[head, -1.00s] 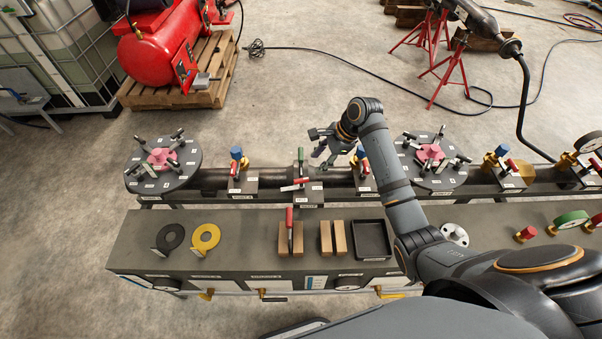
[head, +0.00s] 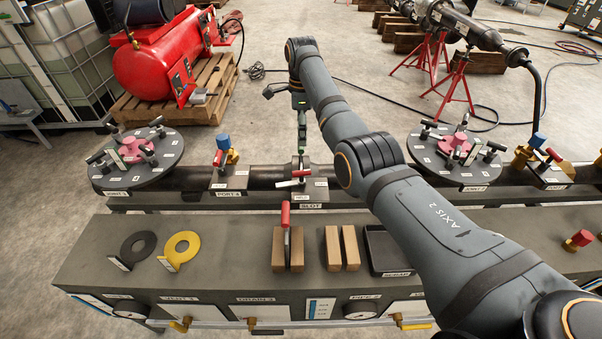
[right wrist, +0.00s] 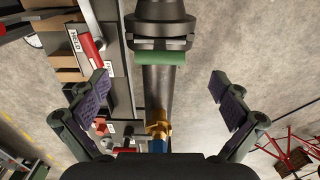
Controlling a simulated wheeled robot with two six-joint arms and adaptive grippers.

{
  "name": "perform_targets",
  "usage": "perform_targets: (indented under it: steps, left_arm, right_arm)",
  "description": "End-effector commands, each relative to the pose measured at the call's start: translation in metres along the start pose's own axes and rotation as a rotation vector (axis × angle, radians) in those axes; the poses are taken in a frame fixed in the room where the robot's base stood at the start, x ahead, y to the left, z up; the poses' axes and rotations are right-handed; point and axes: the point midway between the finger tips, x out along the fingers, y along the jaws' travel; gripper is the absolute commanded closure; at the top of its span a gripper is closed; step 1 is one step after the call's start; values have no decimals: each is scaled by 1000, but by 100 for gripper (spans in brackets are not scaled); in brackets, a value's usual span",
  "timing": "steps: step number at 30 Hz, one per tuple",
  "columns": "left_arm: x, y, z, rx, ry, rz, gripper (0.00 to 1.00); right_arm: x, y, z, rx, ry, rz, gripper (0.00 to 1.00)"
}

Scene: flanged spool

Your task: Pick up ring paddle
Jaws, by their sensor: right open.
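A yellow ring paddle (head: 182,246) lies flat on the front bench at the left, its small tag toward the lower left. A dark ring-shaped paddle (head: 138,247) lies beside it. My left gripper is not in view.
The bench holds wooden blocks (head: 279,250) with a red-handled tool (head: 286,216), two more blocks (head: 333,248) and a black tray (head: 376,236). Round flange plates (head: 172,150) with clamps and a blue-capped valve (head: 224,143) stand along the pipe. A red compressor (head: 160,65) is behind.

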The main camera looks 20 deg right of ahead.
Motion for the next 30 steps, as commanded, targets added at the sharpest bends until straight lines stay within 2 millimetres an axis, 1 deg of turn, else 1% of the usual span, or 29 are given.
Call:
perform_targets:
  steps: [6,13,18,21,24,29,30]
  left_arm:
    - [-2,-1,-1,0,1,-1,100]
    - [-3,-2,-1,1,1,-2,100]
    - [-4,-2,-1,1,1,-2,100]
    - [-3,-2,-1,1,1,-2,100]
    - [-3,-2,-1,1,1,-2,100]
    - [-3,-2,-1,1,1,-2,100]
    - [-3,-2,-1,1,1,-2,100]
  right_arm:
    - [38,1,0,0,0,3,0]
    - [53,1,0,-1,-1,3,0]
    - [83,1,2,0,-1,3,0]
    - [95,0,2,0,-2,1,0]
    - [99,0,2,0,-2,1,0]
    - [98,0,2,0,-2,0,0]
    - [98,0,2,0,-2,0,5]
